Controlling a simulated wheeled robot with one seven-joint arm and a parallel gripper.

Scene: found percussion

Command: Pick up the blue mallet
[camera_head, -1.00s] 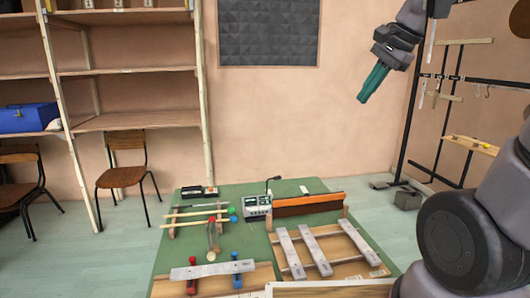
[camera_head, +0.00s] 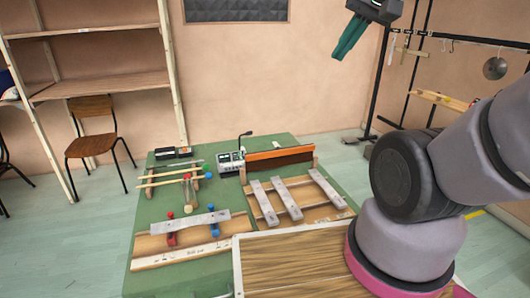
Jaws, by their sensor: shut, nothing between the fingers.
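A mallet with a blue head (camera_head: 208,175) lies on a small wooden rack on the green table (camera_head: 165,222). Its pale stick runs left from the head. A mallet with a green head (camera_head: 206,167) lies just behind it. My gripper (camera_head: 338,56) has teal fingers, shut and empty. It hangs high in the upper right of the view, well apart from the mallets, pointing down and left.
Red (camera_head: 171,238) and blue (camera_head: 214,225) pieces stand by a grey bar (camera_head: 190,223) at the table's front left. A wooden frame with grey bars (camera_head: 288,199), a mixer (camera_head: 230,161) and an orange-topped board (camera_head: 278,158) stand nearby. A chair (camera_head: 92,144) is left.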

